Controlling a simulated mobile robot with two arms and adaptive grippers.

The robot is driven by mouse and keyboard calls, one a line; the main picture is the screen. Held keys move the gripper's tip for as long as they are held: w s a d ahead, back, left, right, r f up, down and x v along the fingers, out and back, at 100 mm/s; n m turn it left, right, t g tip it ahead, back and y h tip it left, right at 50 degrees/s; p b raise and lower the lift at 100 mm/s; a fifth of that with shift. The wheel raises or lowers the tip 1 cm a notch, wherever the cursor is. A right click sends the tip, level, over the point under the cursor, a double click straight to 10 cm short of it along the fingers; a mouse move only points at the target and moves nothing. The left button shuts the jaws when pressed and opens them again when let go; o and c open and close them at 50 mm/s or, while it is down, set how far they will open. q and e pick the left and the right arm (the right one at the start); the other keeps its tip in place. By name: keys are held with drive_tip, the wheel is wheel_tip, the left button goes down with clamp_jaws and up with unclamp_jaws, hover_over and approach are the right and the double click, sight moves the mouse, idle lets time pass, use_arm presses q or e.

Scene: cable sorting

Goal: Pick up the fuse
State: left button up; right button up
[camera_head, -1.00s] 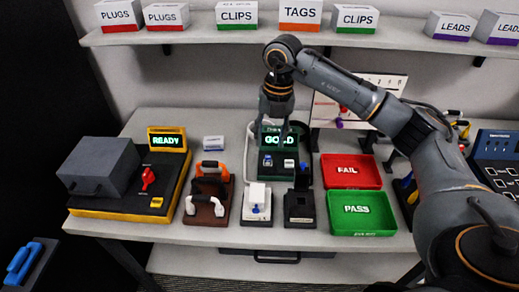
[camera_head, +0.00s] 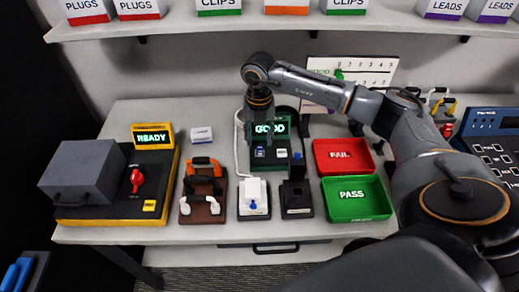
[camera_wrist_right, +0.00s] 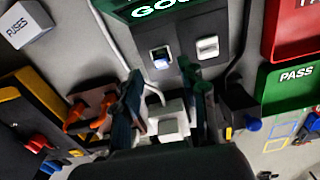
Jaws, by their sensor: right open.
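The dark green tester (camera_head: 270,165) stands at the back middle of the table, its screen reading GOOD. A small white-and-blue piece (camera_wrist_right: 161,58) sits in the tester's left slot and may be the fuse; it also shows in the head view (camera_head: 260,152). A pale square (camera_wrist_right: 207,47) lies to its right on the tester face. My right gripper (camera_wrist_right: 163,73) is open and empty, its fingers on either side of the line to the left slot. In the head view it hangs over the tester and partly hides it. My left gripper is out of view.
A FUSES box (camera_wrist_right: 27,27) stands left of the tester. A white fixture (camera_head: 254,197) and a black fixture (camera_head: 296,199) stand in front. The FAIL tray (camera_head: 343,172) and PASS tray (camera_head: 338,207) lie to the right, the READY machine (camera_head: 90,213) to the left.

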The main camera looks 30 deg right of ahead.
sight(260, 147)
wheel_tip(260, 147, down, 4)
drive_tip(key=shift+s+d+r+p, duration=0.1)
drive_tip(key=shift+r+p, duration=0.1)
drive_tip(key=shift+p, duration=0.45)
drive_tip(key=shift+f, duration=0.25)
drive_tip(key=c, duration=0.9)
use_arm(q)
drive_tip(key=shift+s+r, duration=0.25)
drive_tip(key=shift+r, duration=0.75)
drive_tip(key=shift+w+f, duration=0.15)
use_arm(e)
drive_tip(key=shift+r, duration=0.1)
